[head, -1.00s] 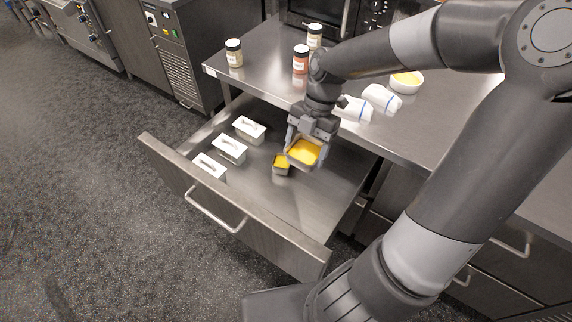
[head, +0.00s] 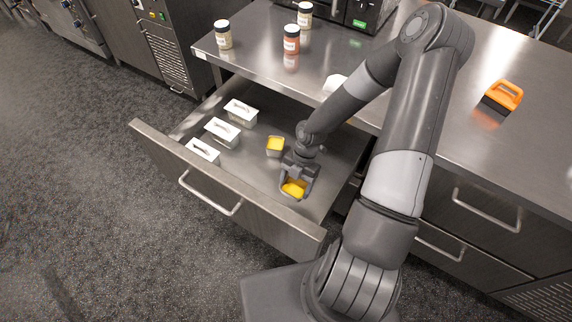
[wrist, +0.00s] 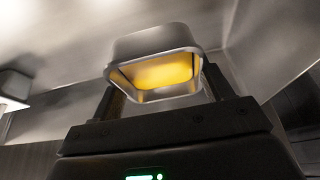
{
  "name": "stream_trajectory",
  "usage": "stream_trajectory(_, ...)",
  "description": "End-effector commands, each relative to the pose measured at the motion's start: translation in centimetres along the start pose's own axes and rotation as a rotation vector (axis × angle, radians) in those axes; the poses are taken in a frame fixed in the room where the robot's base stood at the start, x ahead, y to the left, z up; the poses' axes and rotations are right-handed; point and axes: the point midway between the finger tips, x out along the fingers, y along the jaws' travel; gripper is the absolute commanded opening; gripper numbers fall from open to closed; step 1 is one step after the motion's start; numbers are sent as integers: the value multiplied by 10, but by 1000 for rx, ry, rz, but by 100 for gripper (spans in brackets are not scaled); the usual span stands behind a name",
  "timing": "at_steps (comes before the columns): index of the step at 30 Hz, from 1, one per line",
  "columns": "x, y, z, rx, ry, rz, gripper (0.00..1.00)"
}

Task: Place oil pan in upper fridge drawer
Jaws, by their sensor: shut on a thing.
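The oil pan (head: 292,190) is a small metal pan with yellow oil in it. My gripper (head: 297,180) is shut on it, inside the open drawer's outline near its front right corner. In the wrist view the oil pan (wrist: 155,70) sits between the two fingers, its yellow inside showing; I cannot tell whether it touches the drawer floor. The open fridge drawer (head: 255,176) is pulled out under the counter. A second small pan with yellow contents (head: 275,146) stands in the drawer, behind and left of my gripper, apart from it.
Several white-lidded containers (head: 222,133) line the drawer's left side. The drawer front (head: 225,190) is a raised edge close to my gripper. Jars (head: 291,40) stand on the steel counter (head: 262,62). An orange-handled item (head: 502,96) lies on the counter at right.

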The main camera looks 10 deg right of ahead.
Motion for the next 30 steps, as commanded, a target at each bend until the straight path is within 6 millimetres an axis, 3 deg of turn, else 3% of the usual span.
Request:
stream_trajectory(6, 36, 0, 14, -1, 1, -2, 35)
stream_trajectory(14, 54, 0, 22, 0, 1, -1, 35)
stream_trajectory(19, 75, 0, 30, 1, 2, -1, 35)
stream_trajectory(30, 82, 0, 34, 0, 0, 1, 35)
